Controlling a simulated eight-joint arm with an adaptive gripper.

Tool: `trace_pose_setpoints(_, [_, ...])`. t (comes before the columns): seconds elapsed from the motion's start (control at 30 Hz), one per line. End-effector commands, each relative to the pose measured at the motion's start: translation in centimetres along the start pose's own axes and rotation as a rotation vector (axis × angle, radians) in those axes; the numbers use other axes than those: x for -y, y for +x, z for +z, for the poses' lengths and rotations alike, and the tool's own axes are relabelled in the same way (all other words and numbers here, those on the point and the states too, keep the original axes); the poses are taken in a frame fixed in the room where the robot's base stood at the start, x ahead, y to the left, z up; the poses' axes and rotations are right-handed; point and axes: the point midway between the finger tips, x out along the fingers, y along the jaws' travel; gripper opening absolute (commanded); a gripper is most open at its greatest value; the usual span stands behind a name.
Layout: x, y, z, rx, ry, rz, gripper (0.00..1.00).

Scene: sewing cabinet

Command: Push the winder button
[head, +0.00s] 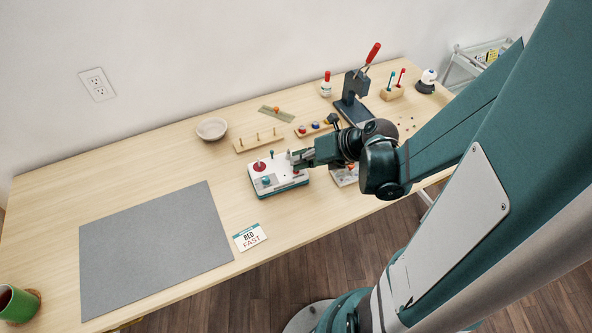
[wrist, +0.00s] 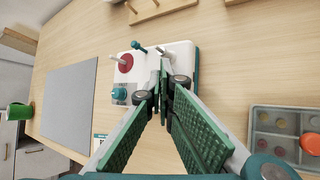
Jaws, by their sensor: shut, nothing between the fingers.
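The winder (head: 293,181) is a white box with a teal base near the table's middle; it also shows in the wrist view (wrist: 182,50). On its top are a red disc (wrist: 124,63) with a pale pin, a teal knob (wrist: 119,93) and a thin teal post (wrist: 138,47). I cannot tell for certain which part is the button. My gripper (head: 293,160) is shut and empty, its tips over the right part of the winder. In the wrist view its closed tips (wrist: 165,75) hide part of the top; touching cannot be told.
A parts tray (wrist: 263,132) with an orange knob is right of the winder. A card reading BLO FAST (head: 250,237) lies in front. A grey mat (head: 150,250) is left. A peg rack (head: 258,141) and a press (head: 353,100) stand behind.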

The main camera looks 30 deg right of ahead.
Motion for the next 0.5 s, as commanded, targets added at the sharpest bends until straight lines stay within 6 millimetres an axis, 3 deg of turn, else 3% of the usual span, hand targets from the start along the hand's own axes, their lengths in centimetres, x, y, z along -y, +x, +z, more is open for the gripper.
trace_pose_setpoints(0.5, [-0.62, -0.85, 0.62, 0.0, 0.0, 0.0, 0.0])
